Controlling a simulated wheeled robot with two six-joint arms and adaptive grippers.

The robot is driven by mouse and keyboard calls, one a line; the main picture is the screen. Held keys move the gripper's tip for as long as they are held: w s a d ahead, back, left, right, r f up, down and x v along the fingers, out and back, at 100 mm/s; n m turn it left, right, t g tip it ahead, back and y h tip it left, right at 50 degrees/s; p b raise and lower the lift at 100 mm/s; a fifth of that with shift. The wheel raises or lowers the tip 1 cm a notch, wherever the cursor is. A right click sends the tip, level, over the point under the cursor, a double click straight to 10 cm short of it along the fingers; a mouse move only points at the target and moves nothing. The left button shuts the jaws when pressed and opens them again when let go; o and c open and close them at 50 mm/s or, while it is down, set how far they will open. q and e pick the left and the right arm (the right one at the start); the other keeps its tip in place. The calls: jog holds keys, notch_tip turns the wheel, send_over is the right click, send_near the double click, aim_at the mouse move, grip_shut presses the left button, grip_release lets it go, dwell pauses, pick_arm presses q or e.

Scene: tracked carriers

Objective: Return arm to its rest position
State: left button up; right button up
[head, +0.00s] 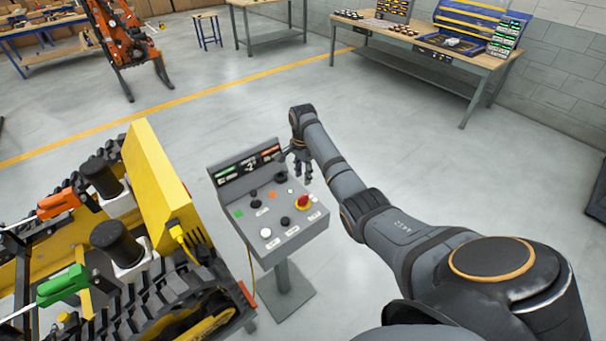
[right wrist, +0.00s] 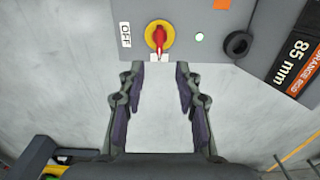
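My right gripper (head: 302,168) is over the right part of a grey control console (head: 297,238) in the head view. In the right wrist view its two fingers (right wrist: 159,108) are spread apart with nothing between them. A red knob on a yellow base (head: 303,202) is on the console's panel. In the right wrist view the red knob (right wrist: 159,37) lies just beyond the fingertips, next to an "OFF" label. I cannot tell in the head view whether the fingertips touch the panel. My left gripper is not in view.
A yellow tracked carrier (head: 158,188) with black cylinders and orange and green handles stands left of the console. A workbench (head: 425,45) is at the back right. An orange robot arm (head: 125,45) stands at the back left. Open floor lies behind the console.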

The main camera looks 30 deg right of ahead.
dwell(0.4)
jog(key=s+a+f+n+t+h, duration=0.1)
jog(key=s+a+f+n, duration=0.3)
jog(key=s+n, duration=0.15)
jog(key=s+a+f+n+t, duration=0.1)
jog(key=s+a+f+n, duration=0.25)
jog(key=s, duration=0.35)
jog(key=s+a+r+n+t, duration=0.1)
jog(key=s+a+r+n, duration=0.2)
jog(key=s+n, duration=0.35)
jog(key=s+a+r+n+t, duration=0.1)
jog(key=s+a+r+n, duration=0.15)
jog(key=s, duration=0.75)
notch_tip(320, 180, down, 33)
jog(key=s+d+g+b, duration=0.2)
jog(key=d+b, duration=0.1)
jog(key=b, duration=0.3)
jog(key=s+d+f+b, duration=0.1)
jog(key=s+f+b, duration=0.2)
jog(key=s+f, duration=1.5)
notch_tip(320, 180, down, 2)
jog(key=shift+s+g+b, duration=0.3)
jog(key=shift+g+b, duration=0.1)
